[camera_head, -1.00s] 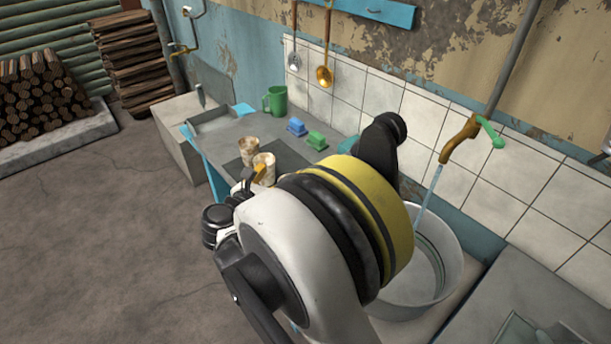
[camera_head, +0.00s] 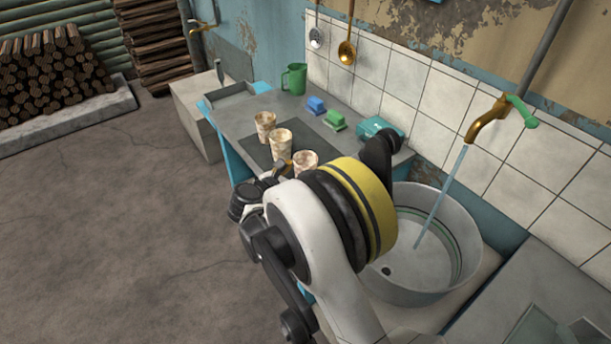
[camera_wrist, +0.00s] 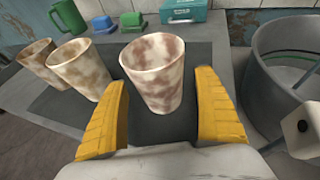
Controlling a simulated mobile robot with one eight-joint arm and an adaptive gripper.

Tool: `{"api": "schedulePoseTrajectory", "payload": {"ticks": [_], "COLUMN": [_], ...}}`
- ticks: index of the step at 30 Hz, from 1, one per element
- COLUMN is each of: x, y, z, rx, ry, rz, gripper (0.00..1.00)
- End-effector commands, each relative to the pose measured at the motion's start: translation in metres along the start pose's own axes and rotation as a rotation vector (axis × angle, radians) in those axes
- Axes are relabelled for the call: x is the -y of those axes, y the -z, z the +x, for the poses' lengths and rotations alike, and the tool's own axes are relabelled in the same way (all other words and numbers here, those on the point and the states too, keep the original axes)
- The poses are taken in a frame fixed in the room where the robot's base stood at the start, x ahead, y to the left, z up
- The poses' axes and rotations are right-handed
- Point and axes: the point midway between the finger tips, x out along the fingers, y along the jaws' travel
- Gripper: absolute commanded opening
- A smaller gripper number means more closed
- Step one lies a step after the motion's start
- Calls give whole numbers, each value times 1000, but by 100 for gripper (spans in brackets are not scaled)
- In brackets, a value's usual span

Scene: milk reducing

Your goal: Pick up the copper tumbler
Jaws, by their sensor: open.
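Three mottled cream-and-brown tumblers stand upright in a row on a dark patch of the counter. The nearest tumbler (camera_wrist: 152,76) has reddish-brown blotches and also shows in the head view (camera_head: 305,160). The middle tumbler (camera_wrist: 80,68) is tan and the far one (camera_wrist: 37,62) is browner. None is plainly copper, so I cannot tell for sure which is the copper tumbler. My gripper (camera_wrist: 162,82) is open, with its yellow fingers on either side of the nearest tumbler and visible gaps. In the head view my arm hides most of the gripper.
A metal basin (camera_head: 472,225) under a running brass tap (camera_head: 487,120) stands to the right. A green mug (camera_head: 294,79), blue block (camera_head: 316,104), green block (camera_head: 335,121) and teal box (camera_head: 379,127) stand behind the tumblers. The tiled wall bounds the counter.

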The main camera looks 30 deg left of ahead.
Motion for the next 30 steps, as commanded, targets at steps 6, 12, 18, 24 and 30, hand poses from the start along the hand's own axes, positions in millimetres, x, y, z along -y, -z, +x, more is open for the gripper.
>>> {"api": "schedulePoseTrajectory", "payload": {"ticks": [6, 12, 18, 24, 30], "x": [0, 0, 0, 0, 0], "y": [0, 0, 0, -1, -16], "z": [15, 15, 14, 14, 8], "rx": [0, 0, 0, 0, 1], "ry": [-1, -1, -1, -1, -1], "rz": [0, 0, 0, 0, 0], "gripper": [81, 54, 21, 21, 21]}}
